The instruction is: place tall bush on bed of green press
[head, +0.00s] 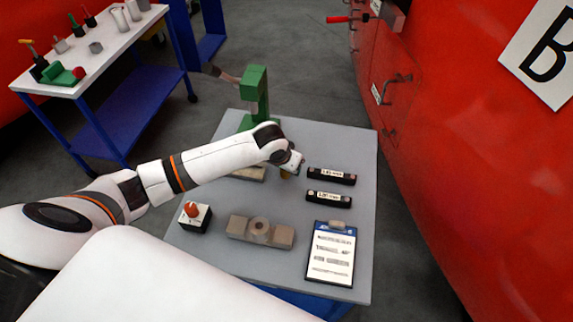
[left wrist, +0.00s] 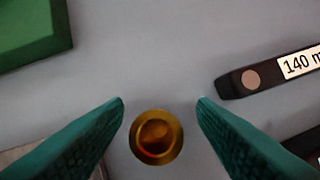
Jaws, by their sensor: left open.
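A brass, ring-shaped bush (left wrist: 156,137) stands on the grey table, seen from above in the left wrist view; its height is hard to judge. In the head view only a small yellow bit (head: 284,176) shows below my gripper. My left gripper (left wrist: 161,100) is open, its green fingers to either side of the bush with gaps. It also shows in the head view (head: 292,166). The green press (head: 254,90) stands at the table's back left. Its bed is largely hidden behind my arm. A green block corner (left wrist: 35,30) shows in the left wrist view.
Two black labelled bars (head: 331,176) lie right of the gripper. A red train wall (head: 450,150) rises at right.

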